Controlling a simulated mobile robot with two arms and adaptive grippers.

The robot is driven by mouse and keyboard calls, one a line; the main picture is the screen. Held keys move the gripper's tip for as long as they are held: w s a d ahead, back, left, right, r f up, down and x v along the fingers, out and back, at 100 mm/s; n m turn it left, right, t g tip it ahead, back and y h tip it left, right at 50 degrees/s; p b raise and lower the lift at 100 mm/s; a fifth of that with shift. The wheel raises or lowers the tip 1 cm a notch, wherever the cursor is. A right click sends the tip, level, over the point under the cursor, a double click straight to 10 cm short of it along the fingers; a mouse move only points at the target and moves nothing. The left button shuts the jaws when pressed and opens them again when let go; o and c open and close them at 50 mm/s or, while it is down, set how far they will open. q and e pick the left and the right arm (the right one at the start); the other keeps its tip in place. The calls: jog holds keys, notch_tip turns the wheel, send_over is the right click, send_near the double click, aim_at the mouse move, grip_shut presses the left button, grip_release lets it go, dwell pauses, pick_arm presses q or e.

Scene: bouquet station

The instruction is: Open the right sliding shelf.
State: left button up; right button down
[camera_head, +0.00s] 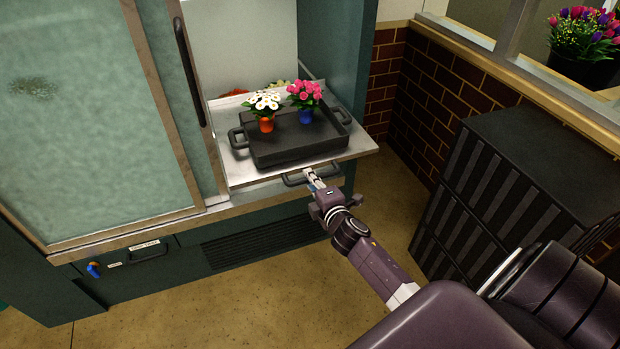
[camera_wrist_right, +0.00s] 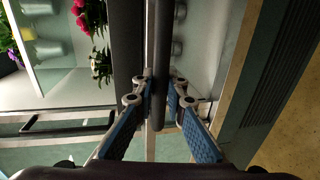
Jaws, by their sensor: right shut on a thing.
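The right sliding shelf (camera_head: 235,171) is a metal shelf that sticks out of the right side of the cabinet. A dark bar handle (camera_head: 293,181) is on its front edge, and the handle also shows in the right wrist view (camera_wrist_right: 160,55). My right gripper (camera_head: 314,179) is at this handle, shut on it, with a finger on each side of the bar in the right wrist view (camera_wrist_right: 160,100). A black tray (camera_head: 290,155) stands on the shelf, with white flowers in an orange pot (camera_head: 266,124) and pink flowers in a blue pot (camera_head: 305,117). My left gripper is not in view.
A frosted glass door (camera_head: 85,120) covers the cabinet's left side. A drawer (camera_head: 150,257) with a dark handle is below. A black slatted cabinet (camera_head: 510,180) stands at the right, near a brick wall (camera_head: 440,85). Open floor (camera_head: 240,300) lies in front.

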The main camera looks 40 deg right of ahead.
jog(key=c, duration=1.9)
grip_release()
jog(key=shift+c, duration=0.2)
jog(key=shift+s, duration=0.1)
jog(key=v, duration=1.1)
jog(key=shift+s, duration=0.35)
jog(key=shift+a, duration=0.1)
jog(key=s+a+f+m+g+y, duration=0.15)
jog(key=s+f, duration=0.25)
jog(key=f, duration=0.6)
jog(key=s+a+f+m+g, duration=0.2)
jog(key=s+f+m+g, duration=0.15)
jog(key=f, duration=0.65)
jog(key=s+a+f+m+g, duration=0.15)
jog(key=s+f, duration=0.25)
jog(key=f, duration=0.5)
jog(key=s+a+f+m+g, duration=0.2)
jog(key=s+f, duration=0.4)
jog(key=s, duration=0.4)
jog(key=s+a+f+m+g+y, duration=0.1)
jog(key=s+a+f+m+g, duration=0.1)
jog(key=s+f, duration=0.5)
jog(key=s+a+f+m+g+y, duration=0.1)
jog(key=s+f, duration=0.5)
jog(key=s, duration=0.8)
jog(key=a+m+g, duration=0.1)
jog(key=a+g, duration=0.1)
jog(key=a, duration=0.1)
jog(key=shift+a+f+g, duration=0.35)
jog(key=shift+a, duration=0.05)
